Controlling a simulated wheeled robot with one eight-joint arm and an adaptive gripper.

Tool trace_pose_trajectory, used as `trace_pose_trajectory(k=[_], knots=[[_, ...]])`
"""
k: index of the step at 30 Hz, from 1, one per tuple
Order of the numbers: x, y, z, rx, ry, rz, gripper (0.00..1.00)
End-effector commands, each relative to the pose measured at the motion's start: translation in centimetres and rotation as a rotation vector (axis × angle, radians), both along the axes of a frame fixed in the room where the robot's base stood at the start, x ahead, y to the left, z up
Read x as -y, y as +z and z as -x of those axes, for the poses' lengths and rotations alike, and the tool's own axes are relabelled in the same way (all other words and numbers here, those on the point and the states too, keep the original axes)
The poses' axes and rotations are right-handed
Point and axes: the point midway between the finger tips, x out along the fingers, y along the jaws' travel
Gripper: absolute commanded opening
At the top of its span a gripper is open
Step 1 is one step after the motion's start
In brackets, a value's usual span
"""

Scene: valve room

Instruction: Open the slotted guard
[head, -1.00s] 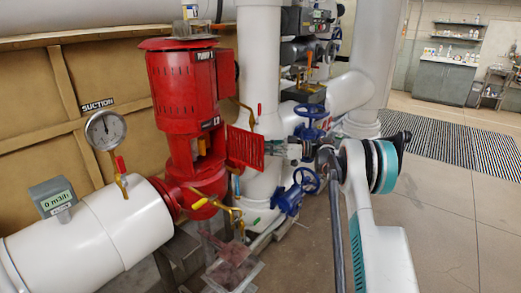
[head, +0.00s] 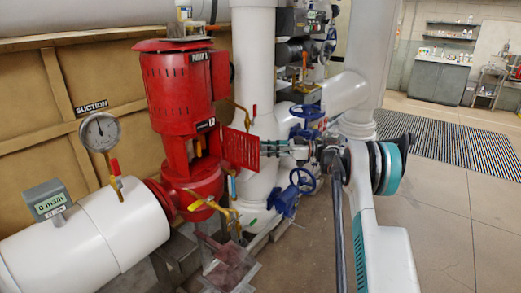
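The slotted guard (head: 241,149) is a red plate with rows of slots. It stands out to the right of the red pump (head: 182,100), at the height of the opening in the pump's neck, where brass-coloured parts (head: 199,146) show. My gripper (head: 268,148) reaches in from the right, with its fingertips at the guard's right edge. I cannot tell whether they touch or grip the guard, or how far apart they are. The guard's left edge lies close to the pump, and its hinge is not clear.
Blue handwheels (head: 303,180) and white pipes (head: 258,70) stand close behind and below my gripper. A round gauge (head: 100,131) and a white suction pipe (head: 95,238) are at the left. The floor (head: 440,225) at the right is clear.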

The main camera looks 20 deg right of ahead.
Motion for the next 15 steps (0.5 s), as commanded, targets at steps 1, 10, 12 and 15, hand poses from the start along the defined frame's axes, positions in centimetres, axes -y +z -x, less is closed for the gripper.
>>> trace_pose_trajectory(k=[1, 10, 12, 15], knots=[[1.1, 0.0, 0.4, 0.0, -0.003, 0.0, 0.17], [6.2, -0.1, 2.7, -0.001, -0.003, 0.001, 0.17], [6.9, -0.1, 3.0, -0.001, -0.003, 0.001, 0.17], [7.5, -0.1, 3.3, -0.001, -0.002, 0.001, 0.17]])
